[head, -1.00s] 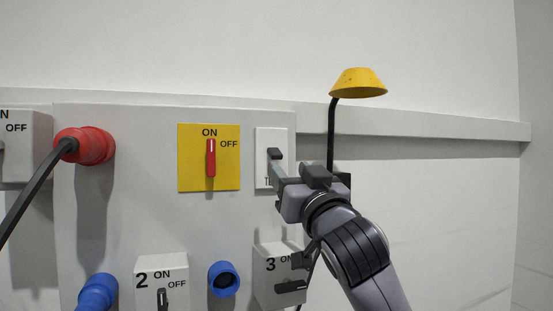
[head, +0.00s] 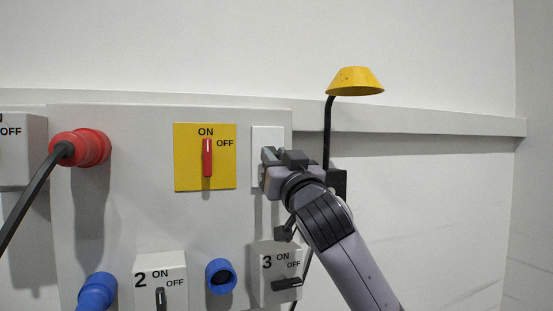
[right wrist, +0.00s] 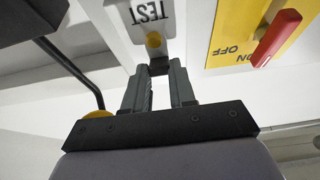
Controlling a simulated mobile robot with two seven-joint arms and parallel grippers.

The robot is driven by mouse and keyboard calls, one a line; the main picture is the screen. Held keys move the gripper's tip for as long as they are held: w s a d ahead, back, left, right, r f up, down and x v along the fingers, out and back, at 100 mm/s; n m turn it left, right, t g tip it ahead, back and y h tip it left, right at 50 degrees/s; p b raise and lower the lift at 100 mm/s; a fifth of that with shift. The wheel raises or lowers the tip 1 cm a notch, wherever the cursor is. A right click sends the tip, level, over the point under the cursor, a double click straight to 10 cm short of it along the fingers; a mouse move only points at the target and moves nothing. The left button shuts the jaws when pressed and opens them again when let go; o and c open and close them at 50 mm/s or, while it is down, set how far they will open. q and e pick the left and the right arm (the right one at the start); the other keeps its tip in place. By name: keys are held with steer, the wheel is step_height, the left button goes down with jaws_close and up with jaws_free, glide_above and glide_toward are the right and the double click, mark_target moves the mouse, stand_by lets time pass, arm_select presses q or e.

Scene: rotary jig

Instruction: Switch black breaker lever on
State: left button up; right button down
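The black breaker lever (right wrist: 159,66) is a small dark block on the white breaker plate (head: 267,137), right of the yellow switch panel. In the right wrist view the plate also shows a TEST label and a yellow button. My right gripper (right wrist: 158,80) is at the lever, its two grey fingers apart with the lever at the gap between their tips. I cannot tell whether they touch it. In the head view my right gripper (head: 266,162) hides the lever and the plate's lower part. My left gripper is out of view.
A red rotary switch (head: 207,158) is on the yellow panel. Below are box 2 (head: 147,262), a blue socket (head: 221,276) and box 3 (head: 266,250). A red plug (head: 82,148) with a cable is at left. A yellow lamp (head: 354,82) stands right; the far-right wall is clear.

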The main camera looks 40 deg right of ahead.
mark_target(269, 146)
steer(key=shift+r, duration=0.1)
steer(key=shift+s+r+g+y, duration=0.15)
steer(key=shift+r+g, duration=0.15)
steer(key=shift+g, duration=0.35)
steer(key=shift+s+r+g+y, duration=0.15)
steer(key=shift+r+g, duration=0.1)
steer(key=shift+g, duration=0.4)
steer(key=r+g, duration=0.1)
steer(key=g, duration=0.2)
steer(key=shift+w+a+r+y, duration=0.1)
steer(key=shift+r+y, duration=0.3)
steer(key=shift+w+r+g+y, duration=0.15)
steer(key=shift+r+g, duration=0.15)
steer(key=shift+g, duration=0.55)
steer(key=shift+w+r+g+y, duration=0.1)
steer(key=shift+r+g+y, duration=0.2)
steer(key=shift+g, duration=0.6)
steer(key=shift+w+r+g+y, duration=0.15)
steer(key=shift+r+g, duration=0.2)
steer(key=shift+g, duration=0.5)
steer(key=c, duration=0.9)
jaws_free()
